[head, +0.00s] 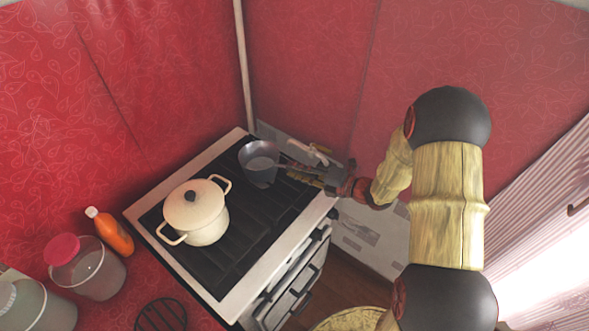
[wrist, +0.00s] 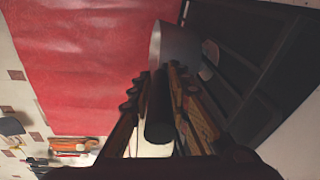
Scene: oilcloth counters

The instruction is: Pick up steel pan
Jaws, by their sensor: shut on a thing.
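The steel pan (head: 259,155) is a grey, round pan at the back right of the stove top in the head view, its handle pointing right toward my gripper. My gripper (head: 312,174) is at the handle, over the right side of the stove. In the wrist view, the pan's steel side (wrist: 178,48) shows beyond the fingers, and its dark handle (wrist: 158,110) lies between the two fingers of my gripper (wrist: 160,85), which are shut on it. I cannot tell whether the pan touches the stove.
A cream lidded pot (head: 196,212) stands on the black stove top (head: 262,208), left of the pan. An orange bottle (head: 113,236) and a jar with a pink lid (head: 90,270) stand on the red counter at left. Red walls rise close behind the stove.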

